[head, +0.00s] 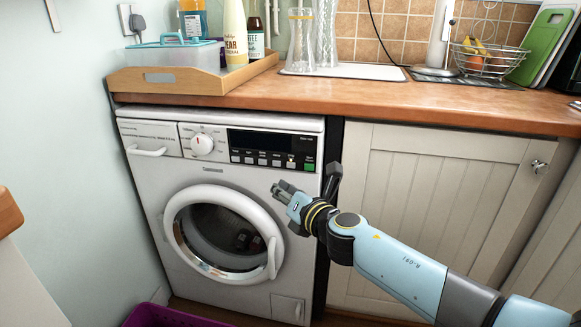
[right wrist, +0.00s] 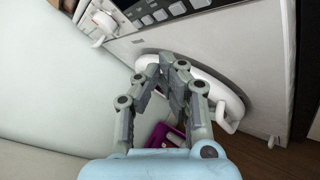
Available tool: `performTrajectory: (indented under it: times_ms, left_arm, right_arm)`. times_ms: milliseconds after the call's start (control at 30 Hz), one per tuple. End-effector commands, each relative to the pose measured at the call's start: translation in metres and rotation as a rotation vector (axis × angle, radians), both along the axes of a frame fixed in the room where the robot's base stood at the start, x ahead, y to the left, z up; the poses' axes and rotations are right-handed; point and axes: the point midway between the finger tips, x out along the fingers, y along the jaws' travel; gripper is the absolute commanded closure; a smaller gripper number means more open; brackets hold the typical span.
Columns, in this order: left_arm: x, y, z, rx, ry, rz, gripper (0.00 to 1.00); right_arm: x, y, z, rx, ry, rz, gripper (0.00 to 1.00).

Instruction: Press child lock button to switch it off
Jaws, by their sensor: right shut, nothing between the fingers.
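A white washing machine (head: 150,195) stands under the counter. Its control panel (head: 268,148) has a dark display, a row of small grey buttons (head: 263,161) and one green button (head: 309,167) at the right end. The labels are too small to read, so I cannot tell which is the child lock button. My right gripper (head: 277,190) is shut and empty, in front of the machine below the panel's right part, apart from the buttons. In the right wrist view the gripper (right wrist: 168,62) points toward the machine's door, and part of the buttons (right wrist: 160,14) shows at the top. My left gripper is not in view.
The round door (head: 225,235) with its handle is closed below the panel. A wooden tray (head: 190,80) with bottles, glass vases (head: 325,35) and a wire fruit basket (head: 488,60) stand on the counter above. A purple basket (head: 165,316) is on the floor.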

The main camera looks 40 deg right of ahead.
Motion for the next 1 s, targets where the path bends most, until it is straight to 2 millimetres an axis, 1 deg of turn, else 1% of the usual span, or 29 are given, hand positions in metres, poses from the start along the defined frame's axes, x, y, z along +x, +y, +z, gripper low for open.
performTrajectory:
  times_ms: [33,200,400,600,1000]
  left_arm:
    - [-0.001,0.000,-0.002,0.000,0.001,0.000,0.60]
    - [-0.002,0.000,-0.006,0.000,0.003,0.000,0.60]
    - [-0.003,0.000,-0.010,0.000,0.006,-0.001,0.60]
    - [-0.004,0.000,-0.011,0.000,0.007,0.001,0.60]
    - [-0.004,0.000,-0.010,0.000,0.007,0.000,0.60]
  right_arm:
    - [0.006,-0.006,0.000,-0.003,-0.001,0.000,1.00]
    - [0.021,-0.025,-0.001,-0.003,0.000,-0.001,1.00]
    - [0.033,-0.039,-0.001,0.000,0.000,0.000,1.00]
    - [0.037,-0.044,0.000,0.000,0.000,0.000,1.00]
    - [0.038,-0.044,0.000,0.000,0.000,0.000,1.00]
